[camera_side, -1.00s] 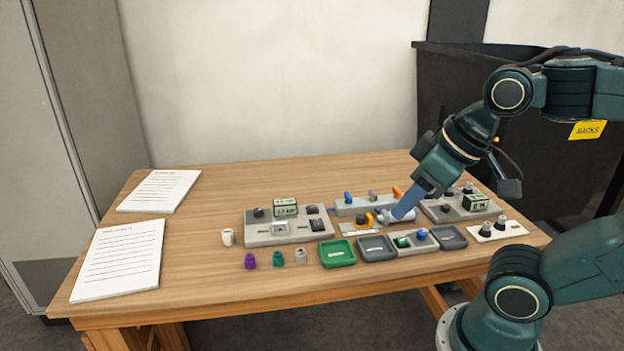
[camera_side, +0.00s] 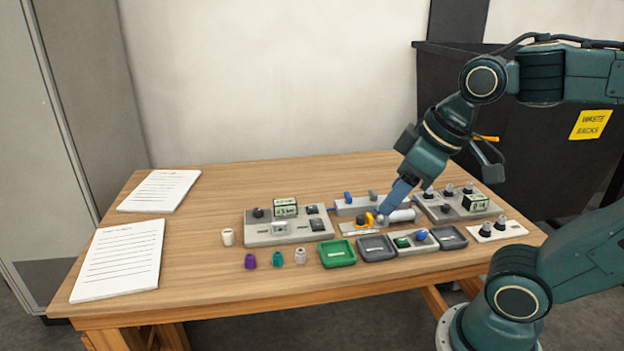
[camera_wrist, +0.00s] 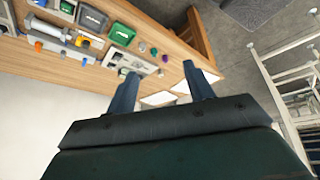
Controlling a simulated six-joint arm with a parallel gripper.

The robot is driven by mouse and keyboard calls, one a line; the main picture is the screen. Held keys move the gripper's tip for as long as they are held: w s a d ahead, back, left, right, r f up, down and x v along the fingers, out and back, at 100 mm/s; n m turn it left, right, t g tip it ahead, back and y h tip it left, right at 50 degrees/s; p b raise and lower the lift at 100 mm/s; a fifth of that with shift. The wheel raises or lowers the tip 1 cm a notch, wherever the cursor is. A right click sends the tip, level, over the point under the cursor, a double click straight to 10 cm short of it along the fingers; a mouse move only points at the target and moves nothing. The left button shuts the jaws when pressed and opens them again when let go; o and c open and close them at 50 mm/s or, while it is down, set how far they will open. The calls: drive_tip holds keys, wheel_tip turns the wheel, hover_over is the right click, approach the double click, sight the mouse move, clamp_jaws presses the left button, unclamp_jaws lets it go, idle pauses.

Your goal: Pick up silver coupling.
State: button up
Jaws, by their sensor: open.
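The silver coupling (camera_side: 300,256) stands upright near the front edge of the table, at the right end of a short row with a teal coupling (camera_side: 278,258) and a purple coupling (camera_side: 250,261). My gripper (camera_side: 386,214) is to the right of it and farther back, over the grey fixture. In the wrist view my gripper (camera_wrist: 160,70) is open with its two blue fingers apart and nothing between them.
A white coupling (camera_side: 228,237) stands left of the row. A green tray (camera_side: 337,260) is close to the right of the silver coupling. A grey control box (camera_side: 256,236) stands behind the row. The table's left middle is clear beside the paper sheets (camera_side: 118,258).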

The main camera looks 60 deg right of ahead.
drive_tip(key=w+d+n+g, duration=0.15)
drive_tip(key=w+n, duration=0.25)
drive_tip(key=w, duration=0.4)
drive_tip(key=n+g, duration=0.4)
drive_tip(key=n, duration=0.8)
hover_over(300, 250)
wheel_tip(300, 250, down, 18)
drive_tip(key=shift+s, duration=0.15)
drive_tip(key=shift+f, duration=4.2)
drive_tip(key=shift+f, duration=0.1)
drive_tip(key=shift+f, duration=2.5)
